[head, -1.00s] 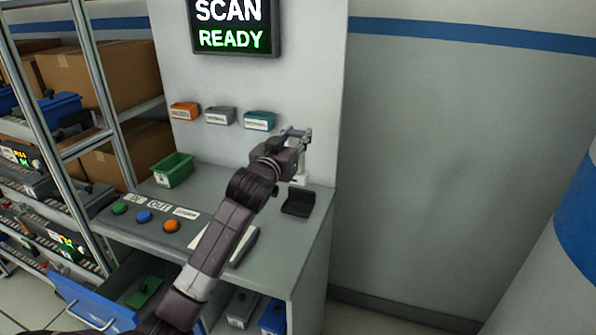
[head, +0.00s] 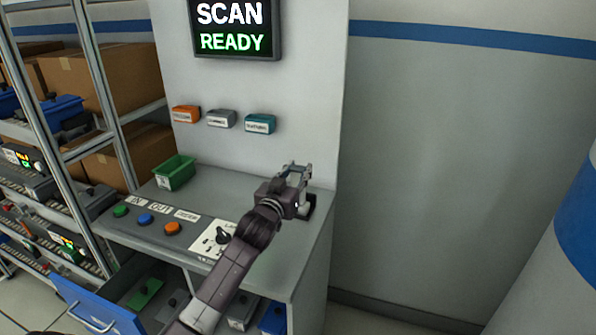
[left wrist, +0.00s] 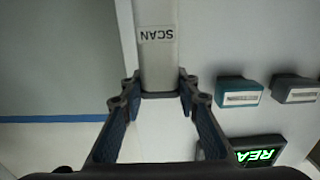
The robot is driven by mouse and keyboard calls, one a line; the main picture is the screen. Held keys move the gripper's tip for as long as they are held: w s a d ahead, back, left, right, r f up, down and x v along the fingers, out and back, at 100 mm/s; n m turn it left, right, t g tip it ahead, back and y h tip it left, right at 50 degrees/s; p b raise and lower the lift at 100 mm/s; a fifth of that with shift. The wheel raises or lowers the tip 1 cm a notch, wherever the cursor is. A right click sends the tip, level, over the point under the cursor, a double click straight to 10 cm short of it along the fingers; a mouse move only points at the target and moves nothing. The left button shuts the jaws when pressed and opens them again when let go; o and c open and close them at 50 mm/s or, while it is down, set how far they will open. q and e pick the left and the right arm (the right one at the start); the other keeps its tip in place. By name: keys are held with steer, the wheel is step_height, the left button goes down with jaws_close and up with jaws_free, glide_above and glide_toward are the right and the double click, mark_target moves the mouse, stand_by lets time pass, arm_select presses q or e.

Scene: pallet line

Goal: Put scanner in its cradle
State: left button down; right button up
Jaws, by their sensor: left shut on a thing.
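My left gripper (head: 298,176) is over the right end of the desk. In the left wrist view it is shut on the light grey scanner (left wrist: 158,55), which carries a SCAN label. In the head view the scanner is mostly hidden by my gripper and wrist. The dark cradle (head: 307,213) lies on the desk just below my gripper, and only a small part of it shows. I cannot tell whether the scanner touches the cradle. My right gripper is not in view.
The desk (head: 270,262) has green, blue and orange buttons and a dial panel (head: 212,240). A green bin (head: 175,172) stands at the back left. Small labelled boxes hang on the wall panel below a SCAN READY screen (head: 233,28). A blue-fronted drawer (head: 95,312) is open below.

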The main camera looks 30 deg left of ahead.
arm_select(q)
steer(key=c, duration=1.5)
jaws_free()
steer(key=shift+f, duration=0.1)
steer(key=shift+o, duration=0.2)
steer(key=shift+r, duration=0.25)
steer(key=shift+s+f, duration=0.2)
steer(key=shift+s, duration=0.1)
steer(key=b+v, duration=0.1)
steer(key=v, duration=1)
steer(key=shift+s, duration=0.2)
steer(key=shift+d+r, duration=0.1)
steer(key=shift+d, duration=0.05)
